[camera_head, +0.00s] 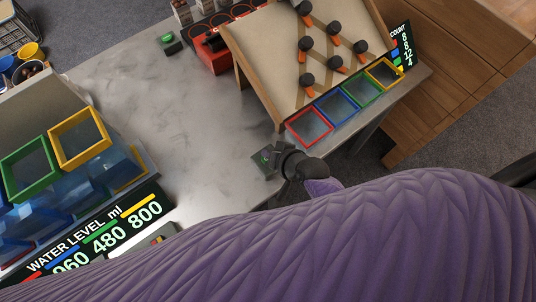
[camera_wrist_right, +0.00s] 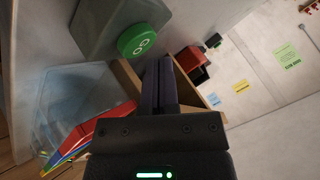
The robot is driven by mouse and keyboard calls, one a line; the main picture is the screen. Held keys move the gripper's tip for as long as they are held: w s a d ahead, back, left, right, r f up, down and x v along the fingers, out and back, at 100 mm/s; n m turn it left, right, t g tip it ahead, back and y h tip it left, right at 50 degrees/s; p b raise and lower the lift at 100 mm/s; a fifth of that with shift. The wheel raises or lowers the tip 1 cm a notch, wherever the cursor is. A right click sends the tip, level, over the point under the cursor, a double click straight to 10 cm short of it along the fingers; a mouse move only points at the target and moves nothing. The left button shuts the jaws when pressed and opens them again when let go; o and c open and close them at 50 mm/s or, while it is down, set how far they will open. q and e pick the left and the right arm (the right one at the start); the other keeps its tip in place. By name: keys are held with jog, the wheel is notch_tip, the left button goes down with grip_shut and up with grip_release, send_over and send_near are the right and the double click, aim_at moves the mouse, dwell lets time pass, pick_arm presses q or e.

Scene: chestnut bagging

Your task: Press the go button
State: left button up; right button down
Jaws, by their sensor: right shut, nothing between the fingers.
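The green go button (camera_wrist_right: 137,40), marked GO, sits on a grey box (camera_wrist_right: 105,22) in the right wrist view. In the head view the button (camera_head: 265,157) is at the table's front edge, below the sloped board. My right gripper (camera_wrist_right: 159,68) is shut and empty, its fingertips just beside the button in the wrist view. In the head view the right gripper (camera_head: 284,160) is close at the right of the button box. I cannot tell whether they touch. My left gripper is in neither view.
A sloped peg board (camera_head: 260,50) stands on the table, with a red bin (camera_head: 309,126) and other coloured bins along its lower edge. A second green button (camera_head: 167,38) is at the back. Water tanks with coloured frames (camera_head: 80,137) stand left. Bare marble (camera_head: 170,110) lies between.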

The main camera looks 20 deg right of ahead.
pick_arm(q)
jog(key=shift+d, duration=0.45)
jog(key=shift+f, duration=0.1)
pick_arm(e)
jog(key=shift+f, duration=0.1)
jog(key=shift+f+b, duration=0.3)
jog(key=shift+f, duration=0.05)
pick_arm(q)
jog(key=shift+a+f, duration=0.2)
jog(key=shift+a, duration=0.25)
